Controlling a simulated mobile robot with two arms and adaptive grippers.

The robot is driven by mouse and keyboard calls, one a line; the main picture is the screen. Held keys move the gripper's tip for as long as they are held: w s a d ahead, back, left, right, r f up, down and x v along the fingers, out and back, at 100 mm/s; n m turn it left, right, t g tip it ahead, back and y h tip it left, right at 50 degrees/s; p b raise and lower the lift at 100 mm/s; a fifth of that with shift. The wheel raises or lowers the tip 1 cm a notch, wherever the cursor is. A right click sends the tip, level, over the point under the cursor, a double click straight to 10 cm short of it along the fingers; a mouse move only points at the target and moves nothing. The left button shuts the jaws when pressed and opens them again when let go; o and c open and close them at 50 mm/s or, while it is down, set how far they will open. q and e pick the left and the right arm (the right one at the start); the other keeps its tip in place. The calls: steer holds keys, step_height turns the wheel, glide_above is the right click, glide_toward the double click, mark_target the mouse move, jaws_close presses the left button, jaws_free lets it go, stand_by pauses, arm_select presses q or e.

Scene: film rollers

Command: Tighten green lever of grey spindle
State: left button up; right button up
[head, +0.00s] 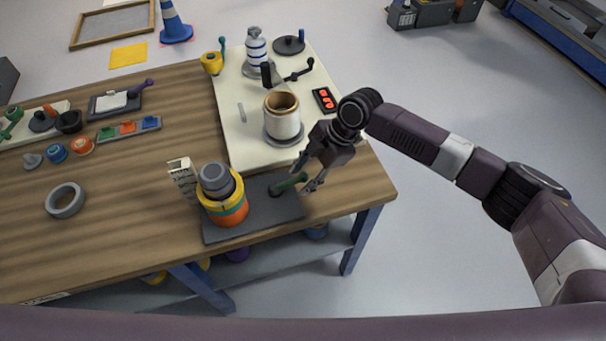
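The spindle stands on a dark grey base plate (262,222) near the front right corner of the table. A stack with a grey top (215,178), a yellow ring (222,190) and an orange lower part (232,215) sits on the plate's left side. The green lever (288,184) is on the plate's right side. My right gripper (307,182) is at the lever's outer end, pointing down, with its fingers apart on either side of it. I cannot tell whether a finger touches the lever. My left gripper is not in view.
A cream board (243,138) behind the plate bears a cream roller (283,120), a black crank (290,75) and a red-lit display (324,98). A cream scale card (183,178) stands left of the stack. A grey ring (65,200) lies on clear wood at left.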

jaws_close()
stand_by(0.5)
